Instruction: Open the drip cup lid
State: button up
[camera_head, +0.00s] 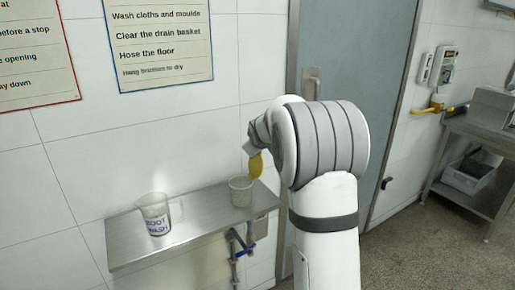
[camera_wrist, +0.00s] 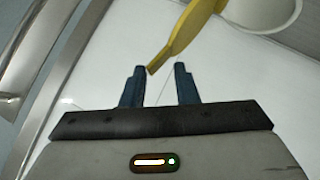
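The drip cup (camera_head: 240,192) is a pale cup standing on the right part of a steel wall shelf. Its yellow lid (camera_head: 256,164) stands steeply raised at the cup's right rim. In the wrist view, the yellow lid (camera_wrist: 190,30) shows nearly edge-on, and the cup's white open mouth (camera_wrist: 262,12) lies behind it to the right. My gripper (camera_wrist: 160,70) is open. In the head view, my wrist is just above the lid and the fingers are hard to make out.
A clear jug with a printed label (camera_head: 157,215) stands on the left of the steel shelf (camera_head: 185,235). A pipe with a blue-handled valve (camera_head: 243,250) is below. A grey door (camera_head: 350,60) is behind my arm; a steel table (camera_head: 482,140) stands at right.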

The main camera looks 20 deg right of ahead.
jog(key=v, duration=0.6)
jog(key=shift+s+r+b, duration=0.2)
jog(key=shift+s+b, duration=0.1)
jog(key=shift+b, duration=0.15)
jog(key=s+a+f+m+g+y, duration=0.1)
jog(key=s+a+f+g, duration=0.1)
jog(key=s, duration=1)
jog(key=s+a+f+m+g, duration=0.2)
jog(key=s+a+f, duration=0.2)
jog(key=s, duration=0.9)
jog(key=s+a+f+m+g+y, duration=0.1)
jog(key=s+a+f+g, duration=0.2)
jog(key=s, duration=1)
jog(key=a+f, duration=0.1)
jog(key=a, duration=0.2)
jog(key=shift+a+m+y, duration=0.3)
jog(key=shift+a, duration=0.05)
